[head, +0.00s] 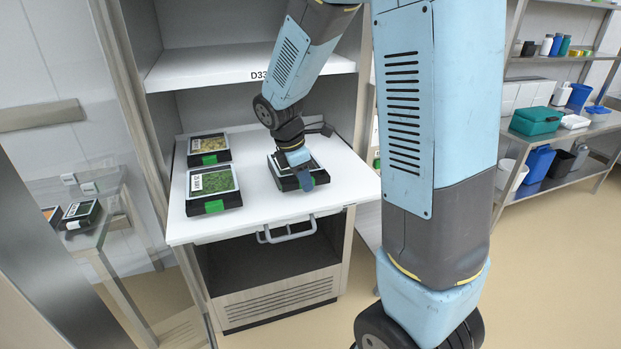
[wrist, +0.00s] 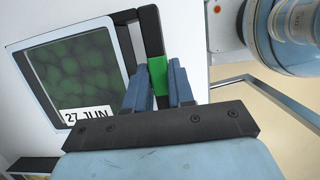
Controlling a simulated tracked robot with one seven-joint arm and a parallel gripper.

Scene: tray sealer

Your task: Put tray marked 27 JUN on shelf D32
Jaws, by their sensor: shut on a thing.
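In the head view the tray (head: 278,172) is on or just above the right part of a white pulled-out shelf (head: 255,205), partly hidden by my wrist. My gripper (head: 304,180) is shut on the tray's front grip, with the fingers on both sides of the green tab in the wrist view (wrist: 158,85). No D32 label is readable; the upper shelf's label (head: 259,76) begins D3, its end unclear beside my arm.
Two trays stand on the left of the pulled-out shelf, a green one (head: 212,186) in front and a yellowish one (head: 209,149) behind. A grey handle (head: 287,231) sticks out in front. More trays (head: 80,214) lie on a glass-sided stand at left. A rack (head: 560,140) stands at right.

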